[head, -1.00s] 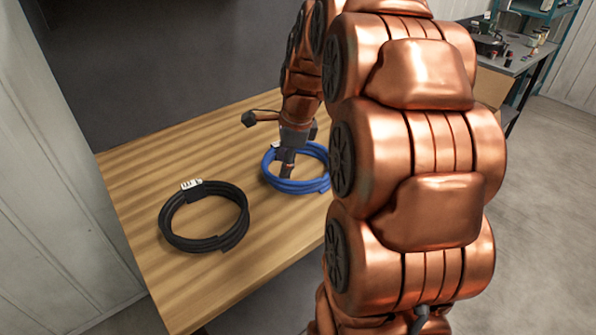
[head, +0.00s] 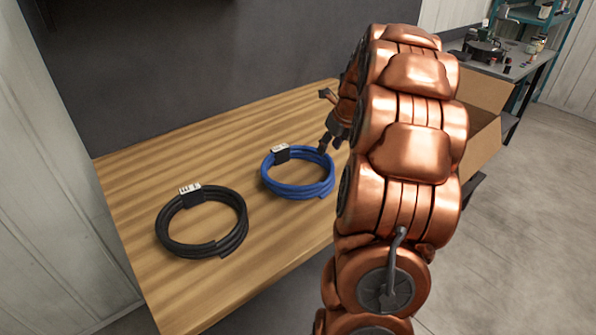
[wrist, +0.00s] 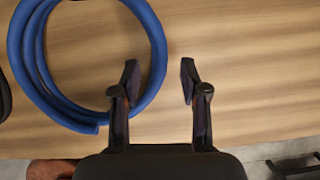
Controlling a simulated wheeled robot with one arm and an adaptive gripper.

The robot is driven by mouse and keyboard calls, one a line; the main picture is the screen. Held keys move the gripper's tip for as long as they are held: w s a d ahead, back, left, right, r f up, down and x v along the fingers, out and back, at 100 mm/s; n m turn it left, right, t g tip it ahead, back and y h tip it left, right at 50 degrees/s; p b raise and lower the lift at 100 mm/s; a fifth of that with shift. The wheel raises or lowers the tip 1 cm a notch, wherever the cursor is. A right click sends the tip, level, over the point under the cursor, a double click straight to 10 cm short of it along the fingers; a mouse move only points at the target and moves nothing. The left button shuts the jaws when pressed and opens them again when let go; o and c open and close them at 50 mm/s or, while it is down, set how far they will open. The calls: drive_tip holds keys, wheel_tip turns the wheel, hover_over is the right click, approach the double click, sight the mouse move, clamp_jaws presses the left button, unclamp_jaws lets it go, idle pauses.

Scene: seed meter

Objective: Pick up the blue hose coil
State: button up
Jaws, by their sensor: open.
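The blue hose coil (head: 298,188) lies flat on the wooden table, with a black band and white label (head: 281,152) at its back left. In the wrist view the blue hose coil (wrist: 148,45) is at the upper left, cut off by the top edge. My gripper (wrist: 158,75) is open and empty. Its left finger is close to the coil's right side, and the right finger is over bare wood. In the head view my gripper (head: 322,147) shows at the coil's back right, partly hidden by my arm. I cannot tell its exact height.
A black hose coil (head: 203,230) with a white label lies left of the blue one on the wooden table (head: 130,185). A cardboard box (head: 486,140) stands behind my arm at right. A cluttered grey bench (head: 505,65) is farther back. The table's back left is clear.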

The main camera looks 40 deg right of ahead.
drive_tip(key=x, duration=0.4)
drive_tip(key=shift+w+a+f+p, duration=0.1)
drive_tip(key=shift+a+f+p, duration=0.05)
drive_tip(key=shift+f+p, duration=0.2)
drive_tip(key=shift+r, duration=0.1)
clamp_jaws()
